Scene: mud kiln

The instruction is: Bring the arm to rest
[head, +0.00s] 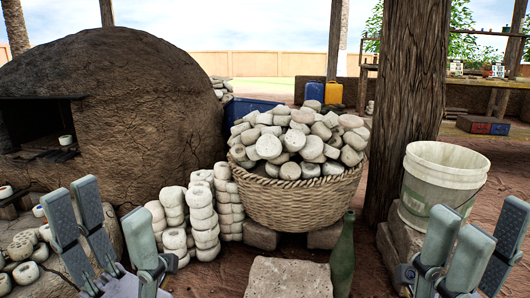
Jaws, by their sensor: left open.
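My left gripper (103,222) is at the lower left of the head view, its grey fingers pointing up and spread apart, with nothing between them. It shows in front of the kiln and the stacked clay pieces, touching none that I can see. My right gripper (478,228) is at the lower right, fingers also up and apart, and looks empty. It shows in front of the white bucket (445,170). Most of both arms lies outside the picture.
A mud kiln (140,110) stands at the left. A wicker basket (297,203) heaped with pale clay rounds is in the middle, beside stacked rounds (203,215). A green bottle (342,258), a stone block (287,278) and a wooden post (405,90) stand between the grippers.

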